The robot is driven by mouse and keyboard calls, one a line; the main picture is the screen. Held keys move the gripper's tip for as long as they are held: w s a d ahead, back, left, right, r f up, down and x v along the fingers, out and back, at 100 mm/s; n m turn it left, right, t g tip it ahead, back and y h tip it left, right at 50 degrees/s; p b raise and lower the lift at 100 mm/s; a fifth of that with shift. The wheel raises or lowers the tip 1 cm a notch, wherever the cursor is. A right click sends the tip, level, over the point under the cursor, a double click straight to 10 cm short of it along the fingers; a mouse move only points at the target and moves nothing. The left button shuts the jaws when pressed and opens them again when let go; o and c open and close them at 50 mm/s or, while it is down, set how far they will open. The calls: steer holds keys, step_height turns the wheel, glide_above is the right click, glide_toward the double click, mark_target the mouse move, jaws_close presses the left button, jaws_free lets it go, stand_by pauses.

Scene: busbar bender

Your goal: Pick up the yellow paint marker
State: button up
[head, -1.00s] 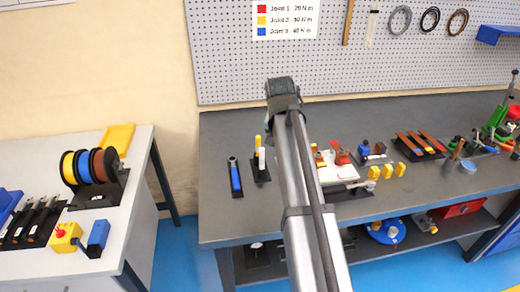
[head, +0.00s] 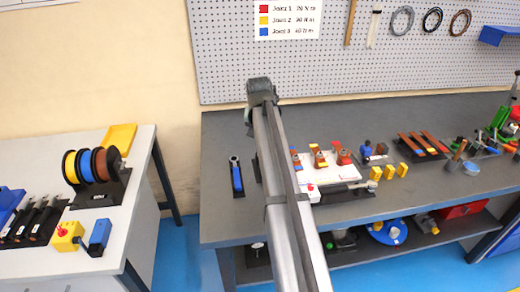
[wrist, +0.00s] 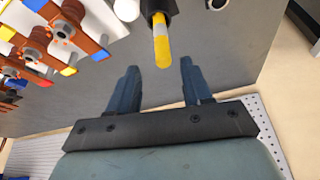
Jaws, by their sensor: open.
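The yellow paint marker (wrist: 162,52) stands in a black holder (wrist: 158,9) in the wrist view, with a pale band around it near the holder. My gripper (wrist: 159,66) is open, with one blue finger on each side of the marker's line. The marker's free end reaches about level with the fingertips in the picture, and neither finger appears to touch it. Depth between them is hard to judge.
A blue-bodied tool in a black holder (head: 236,176) stands on the grey workbench (head: 218,215) left of my arm. A white board (head: 335,178) with several coloured parts lies to the right. The pegboard (head: 290,60) rises behind. The bench's front left is clear.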

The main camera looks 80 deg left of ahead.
steer(key=shift+s+x, duration=0.15)
steer(key=shift+x, duration=1.2)
steer(key=shift+s+x, duration=0.15)
steer(key=shift+x, duration=1.2)
steer(key=shift+d+f, duration=0.1)
steer(key=shift+d, duration=0.05)
steer(key=shift+c, duration=0.2)
jaws_close()
